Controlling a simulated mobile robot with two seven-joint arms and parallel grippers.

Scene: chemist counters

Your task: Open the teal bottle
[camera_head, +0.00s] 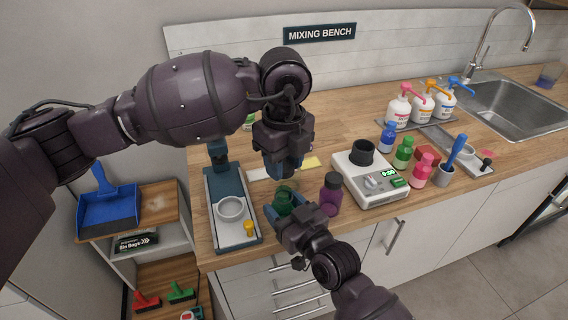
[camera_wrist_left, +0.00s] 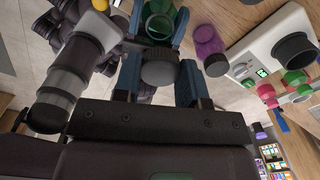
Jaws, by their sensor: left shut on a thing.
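The teal bottle (camera_head: 285,198) stands at the counter's front edge, its open round mouth facing up. It also shows in the left wrist view (camera_wrist_left: 160,22), with no cap on the mouth. My right gripper (camera_head: 283,213) is around the bottle's body from the front and looks shut on it. My left gripper (camera_head: 286,171) points down above the bottle. It is shut on the dark ribbed cap (camera_wrist_left: 160,68), which shows between its blue fingers in the left wrist view, apart from the mouth. My left gripper hides most of the cap in the head view.
A purple bottle (camera_head: 331,195) stands close right of the teal one. A scale (camera_head: 369,181) with a black cup is further right. A tray (camera_head: 223,188) with a white bowl (camera_head: 230,208) and a yellow item (camera_head: 248,228) is at left. Several coloured bottles stand at right.

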